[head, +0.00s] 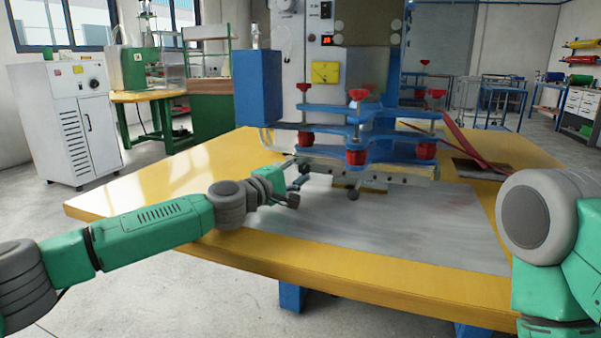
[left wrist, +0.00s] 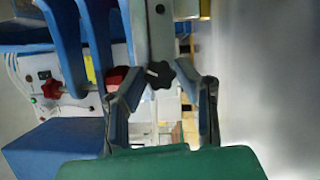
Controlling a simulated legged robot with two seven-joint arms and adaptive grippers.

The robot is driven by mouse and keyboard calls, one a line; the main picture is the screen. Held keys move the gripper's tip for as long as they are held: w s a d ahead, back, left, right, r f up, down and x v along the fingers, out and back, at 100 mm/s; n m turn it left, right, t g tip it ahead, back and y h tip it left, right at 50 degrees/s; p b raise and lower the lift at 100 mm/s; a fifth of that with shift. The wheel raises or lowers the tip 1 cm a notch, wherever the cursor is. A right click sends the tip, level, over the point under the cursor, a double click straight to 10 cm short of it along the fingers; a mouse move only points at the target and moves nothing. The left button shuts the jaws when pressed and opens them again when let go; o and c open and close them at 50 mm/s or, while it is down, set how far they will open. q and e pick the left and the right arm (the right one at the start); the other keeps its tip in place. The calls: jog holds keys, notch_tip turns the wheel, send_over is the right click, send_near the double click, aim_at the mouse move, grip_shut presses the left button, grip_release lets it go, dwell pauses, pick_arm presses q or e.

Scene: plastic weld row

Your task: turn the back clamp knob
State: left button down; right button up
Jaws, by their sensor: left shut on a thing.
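A dark star-shaped knob (left wrist: 160,75) sits on the metal clamp bar (left wrist: 135,22) in the left wrist view, between the fingers of my left gripper (left wrist: 160,88). The gripper is shut on this knob. In the head view my left gripper (head: 292,188) is at the left end of the clamp bar (head: 385,173), low over the grey plate; its fingers hide the held knob there. My right gripper is out of view.
Blue clamp arms (head: 375,112) with red knobs stand above the bar on the yellow table (head: 130,190). The grey plate (head: 400,235) in front is clear.

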pick_arm(q)
jog(key=shift+f, duration=0.3)
jog(key=c, duration=1.3)
grip_release()
jog(key=shift+o, duration=0.2)
jog(key=shift+r, duration=0.15)
jog(key=v, duration=1.1)
jog(key=shift+w, duration=0.15)
jog(key=shift+s+a+f, duration=0.2)
jog(key=shift+s+a, duration=0.15)
jog(key=shift+s, duration=0.15)
